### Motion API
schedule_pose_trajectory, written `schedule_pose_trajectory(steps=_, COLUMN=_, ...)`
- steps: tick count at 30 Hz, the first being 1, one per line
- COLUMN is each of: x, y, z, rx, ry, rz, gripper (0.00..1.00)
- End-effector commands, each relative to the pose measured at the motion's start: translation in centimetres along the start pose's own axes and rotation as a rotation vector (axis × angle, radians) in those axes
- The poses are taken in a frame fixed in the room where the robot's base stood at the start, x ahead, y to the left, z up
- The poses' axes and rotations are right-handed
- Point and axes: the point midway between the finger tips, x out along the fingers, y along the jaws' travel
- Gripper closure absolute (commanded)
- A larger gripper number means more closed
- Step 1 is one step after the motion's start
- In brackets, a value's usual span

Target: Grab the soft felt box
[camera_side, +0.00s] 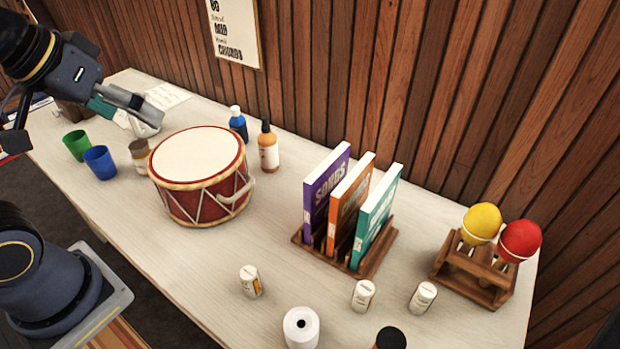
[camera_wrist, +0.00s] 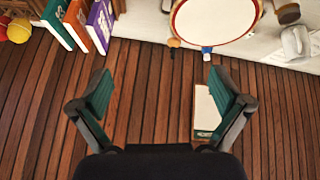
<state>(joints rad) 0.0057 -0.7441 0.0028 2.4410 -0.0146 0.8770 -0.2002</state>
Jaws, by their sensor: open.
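I cannot pick out a soft felt box for certain in either view. A small pale grey, rounded item (camera_side: 150,117) lies at the back left of the table, partly behind my gripper. A pale item also shows at the top right of the wrist view (camera_wrist: 296,42); its kind is unclear. My gripper (camera_side: 132,108) is above the back left of the table.
A red drum (camera_side: 197,172) stands mid-left, with blue (camera_side: 238,124) and amber (camera_side: 268,147) bottles behind it. Green (camera_side: 77,145) and blue (camera_side: 100,162) cups stand left. A book rack (camera_side: 378,262) and maraca stand (camera_side: 478,276) are right. Small containers line the front. The slatted wall (camera_side: 400,80) borders the back.

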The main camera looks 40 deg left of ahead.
Motion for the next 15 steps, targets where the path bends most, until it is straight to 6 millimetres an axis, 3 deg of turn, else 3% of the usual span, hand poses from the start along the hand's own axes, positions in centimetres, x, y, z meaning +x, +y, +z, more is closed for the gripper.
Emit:
schedule_pose_trajectory(steps=1, x=0.7, y=-0.5, z=1.6, rx=0.065, ry=-0.032, rz=-0.012, gripper=0.0)
schedule_pose_trajectory(steps=3, x=1.3, y=-0.8, z=2.8, rx=0.143, ry=-0.073, rz=-0.023, gripper=0.0)
schedule_pose_trajectory(steps=9, x=1.3, y=-0.9, z=2.7, rx=0.213, ry=-0.076, rz=-0.023, gripper=0.0)
schedule_pose_trajectory(steps=13, x=1.2, y=-0.9, z=2.7, rx=0.211, ry=-0.075, rz=-0.023, gripper=0.12)
schedule_pose_trajectory(steps=14, x=1.2, y=-0.9, z=2.7, rx=0.21, ry=-0.075, rz=-0.023, gripper=0.1)
schedule_pose_trajectory(steps=15, x=1.2, y=-0.9, z=2.7, rx=0.21, ry=-0.075, rz=-0.023, gripper=0.14)
